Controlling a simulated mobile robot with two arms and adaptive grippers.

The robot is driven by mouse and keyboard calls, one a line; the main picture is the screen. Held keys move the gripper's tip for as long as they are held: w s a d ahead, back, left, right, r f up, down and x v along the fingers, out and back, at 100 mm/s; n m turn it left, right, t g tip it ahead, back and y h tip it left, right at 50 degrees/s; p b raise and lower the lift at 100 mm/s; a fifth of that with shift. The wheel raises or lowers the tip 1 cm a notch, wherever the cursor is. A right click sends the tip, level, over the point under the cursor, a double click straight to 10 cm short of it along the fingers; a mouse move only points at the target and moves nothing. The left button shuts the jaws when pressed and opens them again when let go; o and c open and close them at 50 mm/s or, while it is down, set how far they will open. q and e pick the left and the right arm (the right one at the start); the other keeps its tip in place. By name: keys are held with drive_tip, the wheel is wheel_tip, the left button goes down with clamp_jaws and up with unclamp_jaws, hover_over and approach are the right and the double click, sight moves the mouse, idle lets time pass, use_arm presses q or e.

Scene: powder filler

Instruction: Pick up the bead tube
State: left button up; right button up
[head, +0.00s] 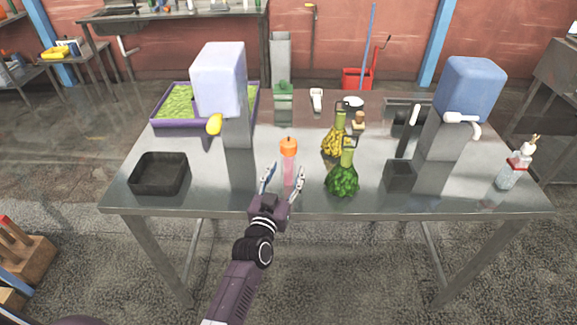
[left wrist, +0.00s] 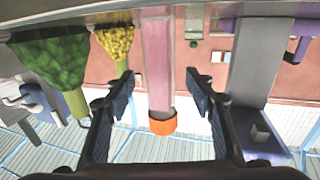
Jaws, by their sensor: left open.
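The bead tube (head: 289,163), a slim pink tube with an orange cap, stands upright near the front middle of the metal table. My left gripper (head: 284,174) is open, its fingers pointing at the tube with one on each side. In the left wrist view, which is upside down, the tube (left wrist: 158,60) shows between the two spread fingers (left wrist: 158,80), with a gap on each side. Its orange cap hangs toward the lower part of that view. My right gripper is not in view.
A green-filled flask (head: 342,182) and a yellow-filled flask (head: 334,143) stand just right of the tube. A black tray (head: 159,174) is at front left. Two dispensers, one pale (head: 221,80) and one blue (head: 469,87), stand behind. The table's front edge (head: 330,213) is close.

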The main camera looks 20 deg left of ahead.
sight(286, 171)
use_arm(q)
drive_tip(key=w, duration=0.3)
drive_tip(key=shift+f, duration=0.1)
drive_tip(key=c, duration=1.2)
clamp_jaws()
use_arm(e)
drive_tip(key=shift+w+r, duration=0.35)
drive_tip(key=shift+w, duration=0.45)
